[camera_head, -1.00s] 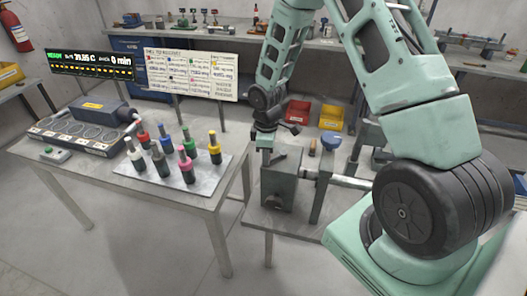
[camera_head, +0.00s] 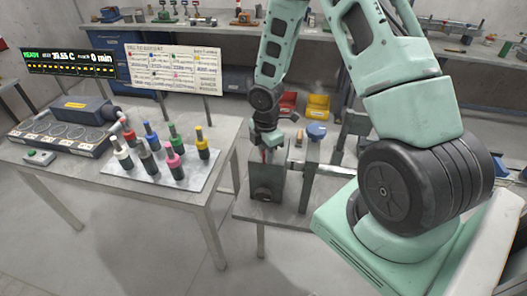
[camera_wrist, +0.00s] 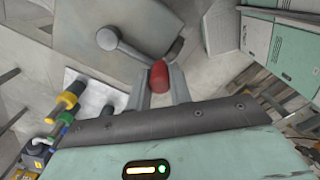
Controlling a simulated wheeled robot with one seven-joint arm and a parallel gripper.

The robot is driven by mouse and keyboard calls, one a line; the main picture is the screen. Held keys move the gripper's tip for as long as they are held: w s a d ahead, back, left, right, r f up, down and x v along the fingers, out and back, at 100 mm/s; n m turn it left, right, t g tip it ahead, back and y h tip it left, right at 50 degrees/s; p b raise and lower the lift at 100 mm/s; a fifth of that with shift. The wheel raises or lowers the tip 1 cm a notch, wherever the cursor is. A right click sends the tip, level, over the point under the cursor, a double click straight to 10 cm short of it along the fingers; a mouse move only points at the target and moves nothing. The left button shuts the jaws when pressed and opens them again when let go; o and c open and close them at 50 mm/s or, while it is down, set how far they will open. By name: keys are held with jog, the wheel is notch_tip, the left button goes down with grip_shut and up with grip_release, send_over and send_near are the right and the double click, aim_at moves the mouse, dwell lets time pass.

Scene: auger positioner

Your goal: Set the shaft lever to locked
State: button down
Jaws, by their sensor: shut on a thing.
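A grey machine block (camera_head: 266,182) stands on a small table at the centre of the head view, with a horizontal shaft (camera_head: 328,170) running to its right. My gripper (camera_head: 265,150) is over the block's top, pointing down. In the wrist view my gripper (camera_wrist: 164,92) is shut on a red grip (camera_wrist: 158,76), which looks like the end of the shaft lever. Red also shows just under the gripper in the head view. A grey ball-ended arm (camera_wrist: 107,40) lies beside the red grip, over the block's plate. How they join is hidden, and no lock marking is legible.
A blue knob (camera_head: 316,130) stands right of the block. A table to the left holds several coloured bottles (camera_head: 172,160) on a tray and a device with round wells (camera_head: 62,136). Red (camera_head: 288,103) and yellow (camera_head: 318,105) bins sit behind.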

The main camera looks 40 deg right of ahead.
jog(key=shift+d, duration=0.1)
dwell(0.3)
jog(key=c, duration=1.3)
grip_release()
jog(key=shift+r, duration=0.1)
notch_tip(320, 180, up, 17)
jog(key=shift+r, duration=0.15)
jog(key=s+a+f+m+b, duration=0.1)
jog(key=s+a+m+b, duration=0.15)
jog(key=a, duration=0.45)
jog(key=s+a+f+m+b, duration=0.1)
jog(key=s+a+b, duration=0.25)
jog(key=a, duration=0.35)
jog(key=s+a+f+m+b, duration=0.1)
jog(key=s+a, duration=0.2)
jog(key=s, duration=0.2)
jog(key=s+a+f+m+b, duration=0.1)
jog(key=s+a+m+b, duration=0.1)
jog(key=s+a, duration=0.2)
jog(key=s+a+f+m+b, duration=0.1)
jog(key=s+a+m, duration=0.1)
jog(key=s+a, duration=0.2)
jog(key=shift+s+a+f+y, duration=0.15)
jog(key=shift+s+y, duration=0.15)
jog(key=shift+s, duration=0.75)
